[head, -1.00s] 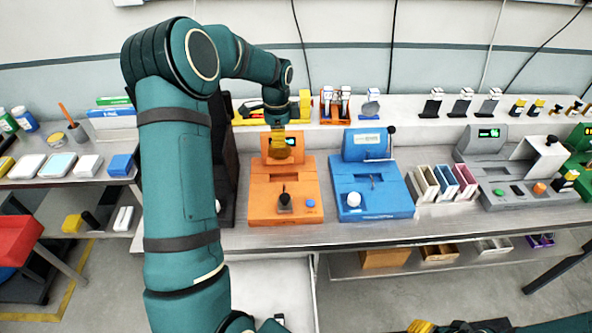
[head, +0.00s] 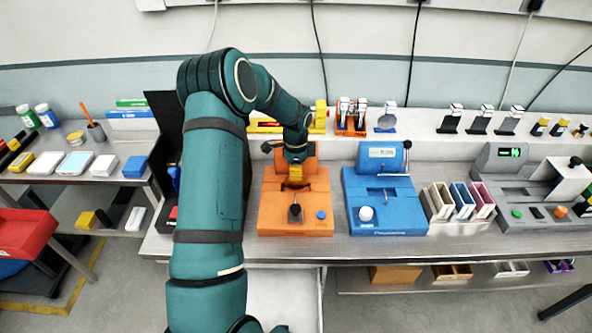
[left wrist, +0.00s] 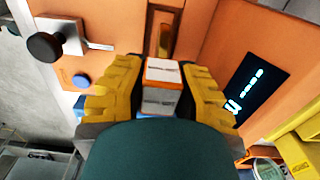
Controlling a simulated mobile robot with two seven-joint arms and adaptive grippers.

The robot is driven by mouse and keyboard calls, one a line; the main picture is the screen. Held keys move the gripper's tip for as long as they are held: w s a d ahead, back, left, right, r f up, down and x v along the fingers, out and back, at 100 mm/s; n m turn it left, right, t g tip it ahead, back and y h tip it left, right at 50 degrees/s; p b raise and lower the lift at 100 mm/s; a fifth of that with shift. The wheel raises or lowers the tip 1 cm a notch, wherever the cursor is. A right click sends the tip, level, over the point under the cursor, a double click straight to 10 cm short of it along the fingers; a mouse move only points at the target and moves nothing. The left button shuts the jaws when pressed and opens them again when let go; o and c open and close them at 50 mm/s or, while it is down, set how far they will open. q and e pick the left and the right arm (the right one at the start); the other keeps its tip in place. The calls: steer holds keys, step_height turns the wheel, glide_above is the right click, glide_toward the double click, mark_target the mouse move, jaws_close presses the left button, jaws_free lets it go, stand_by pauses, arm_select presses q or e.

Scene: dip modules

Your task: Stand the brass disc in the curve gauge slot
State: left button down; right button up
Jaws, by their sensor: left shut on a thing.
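My left gripper (head: 295,180) is over the orange bench unit, which I take for the curve gauge (head: 271,218). In the left wrist view its yellow fingers (left wrist: 163,82) are shut on a pale block-like tab (left wrist: 162,72) with orange edges. A narrow brass strip (left wrist: 164,36), seemingly the brass disc edge-on, shows beyond the tab, in line with the orange unit's slot (left wrist: 177,12). I cannot tell how deep it sits, as fingers and tab hide the lower part. My right gripper is out of view.
The unit has a black knob (left wrist: 45,46), a blue button (left wrist: 81,81) and a lit screen (left wrist: 253,88). A blue unit (head: 385,215) stands to its right, then upright trays (head: 440,203). An orange rack (head: 351,125) stands behind.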

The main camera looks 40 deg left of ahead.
arm_select(q)
steer(key=shift+r, duration=0.1)
steer(key=shift+f, duration=0.25)
steer(key=c, duration=0.9)
jaws_free()
steer(key=shift+o, duration=0.2)
steer(key=shift+r, duration=0.2)
steer(key=shift+r, duration=0.25)
step_height(320, 180, up, 12)
steer(key=shift+f, duration=0.2)
